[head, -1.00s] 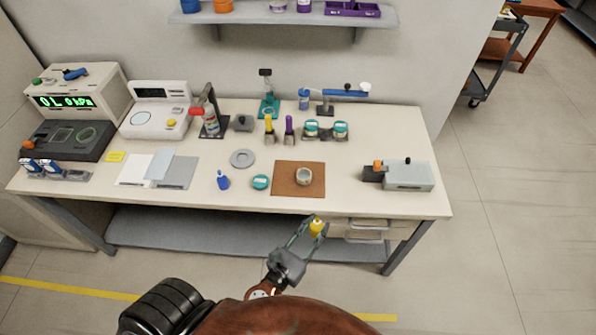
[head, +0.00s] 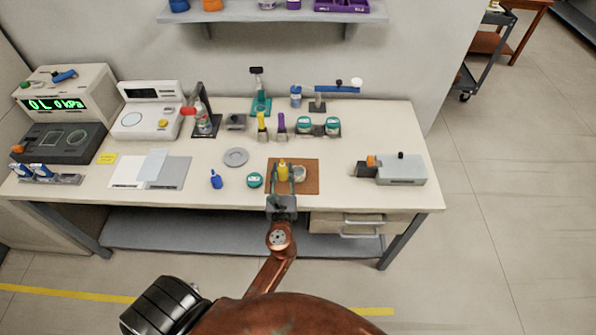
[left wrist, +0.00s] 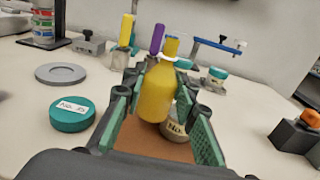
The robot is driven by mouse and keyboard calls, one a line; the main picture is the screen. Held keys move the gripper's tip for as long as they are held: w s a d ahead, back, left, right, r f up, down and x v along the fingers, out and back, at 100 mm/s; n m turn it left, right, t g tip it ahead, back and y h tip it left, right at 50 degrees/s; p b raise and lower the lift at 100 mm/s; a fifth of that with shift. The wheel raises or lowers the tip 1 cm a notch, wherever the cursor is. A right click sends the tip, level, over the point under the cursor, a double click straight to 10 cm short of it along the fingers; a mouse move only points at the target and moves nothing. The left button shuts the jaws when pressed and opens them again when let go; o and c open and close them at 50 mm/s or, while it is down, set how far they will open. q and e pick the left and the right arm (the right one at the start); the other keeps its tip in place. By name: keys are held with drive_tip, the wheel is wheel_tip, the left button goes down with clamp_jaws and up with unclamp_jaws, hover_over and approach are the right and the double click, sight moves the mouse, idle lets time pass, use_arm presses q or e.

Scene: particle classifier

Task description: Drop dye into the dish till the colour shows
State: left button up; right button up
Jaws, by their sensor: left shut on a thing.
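My left gripper (head: 282,180) is shut on a yellow dropper bottle (head: 283,171) and holds it over the brown mat (head: 309,186). The bottle also fills the middle of the left wrist view (left wrist: 156,92), between the green finger pads, roughly upright. The small round dish (head: 300,173) is on the mat, just right of the bottle in the head view. In the left wrist view the dish (left wrist: 179,128) is partly hidden behind the bottle and a finger; its label starts "No.". Its contents cannot be made out. My right gripper is not in view.
Yellow and purple-topped holders (head: 262,127) stand farther back. A grey device (head: 400,169) is at the right.

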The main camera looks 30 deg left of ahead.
use_arm(q)
drive_tip(key=shift+w+a+f+n+g+y, duration=0.35)
drive_tip(key=shift+a+f+y, duration=0.1)
drive_tip(key=shift+a, duration=0.3)
drive_tip(key=shift+w+a+f+n+g+y, duration=0.3)
drive_tip(key=shift+w+a+y, duration=0.1)
drive_tip(key=shift+a, duration=0.35)
drive_tip(key=shift+w+a+f+n+g+y, duration=0.35)
drive_tip(key=shift+a+f+y, duration=0.1)
drive_tip(key=shift+a, duration=0.3)
drive_tip(key=shift+d+m, duration=0.15)
drive_tip(key=shift+m, duration=0.15)
